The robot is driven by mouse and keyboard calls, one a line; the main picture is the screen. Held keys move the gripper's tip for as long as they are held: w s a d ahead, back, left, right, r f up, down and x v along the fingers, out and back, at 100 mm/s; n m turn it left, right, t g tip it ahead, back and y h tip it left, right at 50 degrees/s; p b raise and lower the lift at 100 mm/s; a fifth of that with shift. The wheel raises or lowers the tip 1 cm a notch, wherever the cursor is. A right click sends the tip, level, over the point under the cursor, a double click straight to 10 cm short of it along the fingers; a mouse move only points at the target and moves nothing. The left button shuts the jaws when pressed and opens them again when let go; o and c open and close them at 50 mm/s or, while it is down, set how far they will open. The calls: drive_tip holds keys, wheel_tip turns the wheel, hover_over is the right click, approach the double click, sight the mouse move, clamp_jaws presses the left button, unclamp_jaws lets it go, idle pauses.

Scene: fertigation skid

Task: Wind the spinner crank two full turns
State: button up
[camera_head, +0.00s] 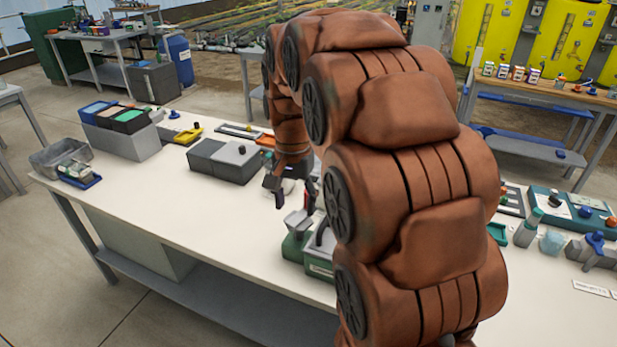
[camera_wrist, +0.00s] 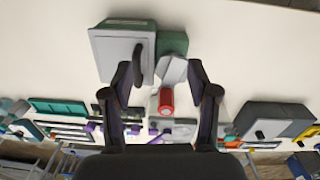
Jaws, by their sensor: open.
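The spinner (camera_head: 319,262) is a green and grey unit on the white bench, partly hidden behind my arm in the head view. In the wrist view its grey-topped body (camera_wrist: 113,52) is at the top, with a dark curved handle on it. A pale grey crank arm (camera_wrist: 173,70) comes off its green side part. A red knob (camera_wrist: 166,99) appears near the crank arm's lower end. My gripper (camera_wrist: 160,74) is open, with one dark finger on each side of the crank arm and knob. In the head view my gripper (camera_head: 295,197) points down above the unit. Contact cannot be told.
Grey boxes (camera_head: 223,160) stand on the bench left of my gripper. A bin with coloured compartments (camera_head: 122,130) and a clear tray (camera_head: 60,156) are farther left. Bottles and fittings (camera_head: 555,241) stand at the right. The bench's front left is clear.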

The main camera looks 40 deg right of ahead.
sight(302, 210)
drive_tip(key=w+d+m, duration=0.1)
drive_tip(key=w+d, duration=0.1)
drive_tip(key=w+d+f+m, duration=0.1)
drive_tip(key=w+d, duration=0.1)
drive_tip(key=d, duration=0.1)
drive_tip(key=w+d+m, duration=0.2)
drive_tip(key=w+d, duration=0.1)
drive_tip(key=shift+d+f+t, duration=0.2)
drive_tip(key=shift+d+t, duration=0.05)
drive_tip(key=shift+t, duration=0.05)
drive_tip(key=shift+f+p, duration=0.65)
drive_tip(key=shift+f, duration=3.15)
clamp_jaws()
drive_tip(key=c, duration=0.7)
unclamp_jaws()
drive_tip(key=shift+c, duration=1.2)
drive_tip(key=shift+o, duration=0.2)
drive_tip(key=shift+s+b, duration=0.35)
drive_tip(key=shift+s, duration=0.85)
